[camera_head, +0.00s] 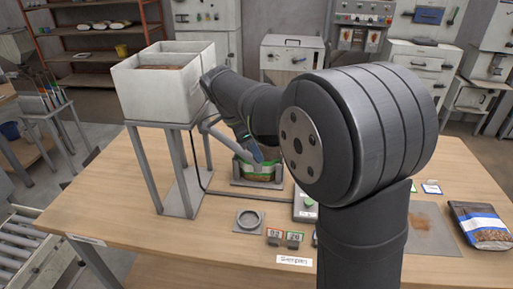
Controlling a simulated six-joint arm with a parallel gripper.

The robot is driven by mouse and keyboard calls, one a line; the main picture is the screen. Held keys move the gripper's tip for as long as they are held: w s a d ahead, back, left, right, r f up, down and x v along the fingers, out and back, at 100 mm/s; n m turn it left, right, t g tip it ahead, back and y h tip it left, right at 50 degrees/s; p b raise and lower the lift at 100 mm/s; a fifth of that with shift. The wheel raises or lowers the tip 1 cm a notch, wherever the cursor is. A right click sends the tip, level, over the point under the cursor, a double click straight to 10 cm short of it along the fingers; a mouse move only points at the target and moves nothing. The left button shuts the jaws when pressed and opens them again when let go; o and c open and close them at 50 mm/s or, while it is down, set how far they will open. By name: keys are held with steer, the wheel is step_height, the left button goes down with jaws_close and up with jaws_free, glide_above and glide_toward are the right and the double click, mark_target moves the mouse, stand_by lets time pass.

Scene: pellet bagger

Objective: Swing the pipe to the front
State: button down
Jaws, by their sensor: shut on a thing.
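The pipe (222,141) is a grey tube slanting down to the right from the hopper stand. Its lower end reaches over an open green-rimmed bag (262,177) with brown contents in a grey holder. A small blue piece (257,153) shows at this end; I cannot tell whether it belongs to the pipe. My dark arm crosses from the right foreground towards the hopper. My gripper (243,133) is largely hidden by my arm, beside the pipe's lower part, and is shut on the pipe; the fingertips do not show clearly.
A white two-part hopper (150,93) with brown pellets stands on a grey metal frame (180,195). A filled bag (480,225) lies at the right. The table's left front is clear.

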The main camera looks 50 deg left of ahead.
steer(key=shift+f, duration=0.1)
steer(key=c, duration=1.2)
jaws_free()
step_height(320, 180, up, 5)
steer(key=shift+f, duration=0.2)
steer(key=w+d+r, duration=0.6)
steer(key=w+d, duration=0.1)
steer(key=d, duration=0.2)
steer(key=shift+d+r, duration=0.2)
steer(key=shift+r, duration=0.05)
steer(key=shift+c, duration=0.3)
